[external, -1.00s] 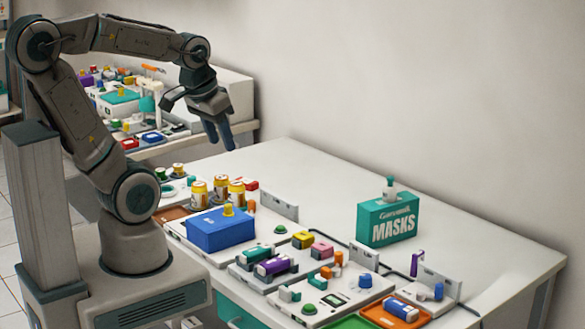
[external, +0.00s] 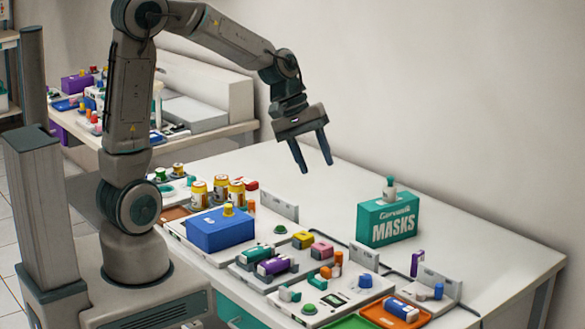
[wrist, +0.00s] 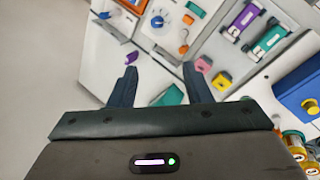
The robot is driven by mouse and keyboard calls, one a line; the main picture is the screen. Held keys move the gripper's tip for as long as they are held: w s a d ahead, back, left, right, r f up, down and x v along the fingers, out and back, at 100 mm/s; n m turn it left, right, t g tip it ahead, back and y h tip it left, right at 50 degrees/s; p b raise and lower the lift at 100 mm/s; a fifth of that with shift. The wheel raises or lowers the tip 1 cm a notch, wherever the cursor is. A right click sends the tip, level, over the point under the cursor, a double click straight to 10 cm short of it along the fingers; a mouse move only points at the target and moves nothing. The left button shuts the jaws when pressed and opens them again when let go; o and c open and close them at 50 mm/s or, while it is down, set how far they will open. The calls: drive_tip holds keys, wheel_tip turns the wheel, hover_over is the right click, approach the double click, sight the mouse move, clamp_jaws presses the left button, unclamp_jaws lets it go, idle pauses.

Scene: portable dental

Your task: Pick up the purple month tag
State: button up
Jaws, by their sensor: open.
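A small upright purple piece (external: 417,263), which looks like the purple month tag, stands near the right end of the table beside a grey bracket. Any lettering on it is too small to read.
The teal masks box (external: 388,220) with a small bottle on top stands behind the trays. A purple tube (external: 273,266), a blue box (external: 221,230) and yellow cans (external: 199,193) crowd the front and left. An orange tray (external: 380,315) is front right.

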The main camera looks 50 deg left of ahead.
drive_tip(key=w+d+f+n+h+b, duration=0.2)
drive_tip(key=w+d+f+n+h, duration=0.2)
drive_tip(key=w+d+f+n, duration=0.5)
drive_tip(key=n+h, duration=0.3)
drive_tip(key=n, duration=0.1)
hover_over(416, 253)
drive_tip(key=a, duration=0.3)
wheel_tip(416, 253, down, 9)
drive_tip(key=shift+t, duration=0.3)
drive_tip(key=f, duration=0.5)
drive_tip(key=shift+w+d, duration=0.1)
drive_tip(key=shift+d, duration=0.1)
drive_tip(key=p+x, duration=0.1)
drive_tip(key=x, duration=0.4)
drive_tip(key=shift+d+f, duration=0.1)
drive_tip(key=shift+f, duration=0.15)
drive_tip(key=c, duration=0.7)
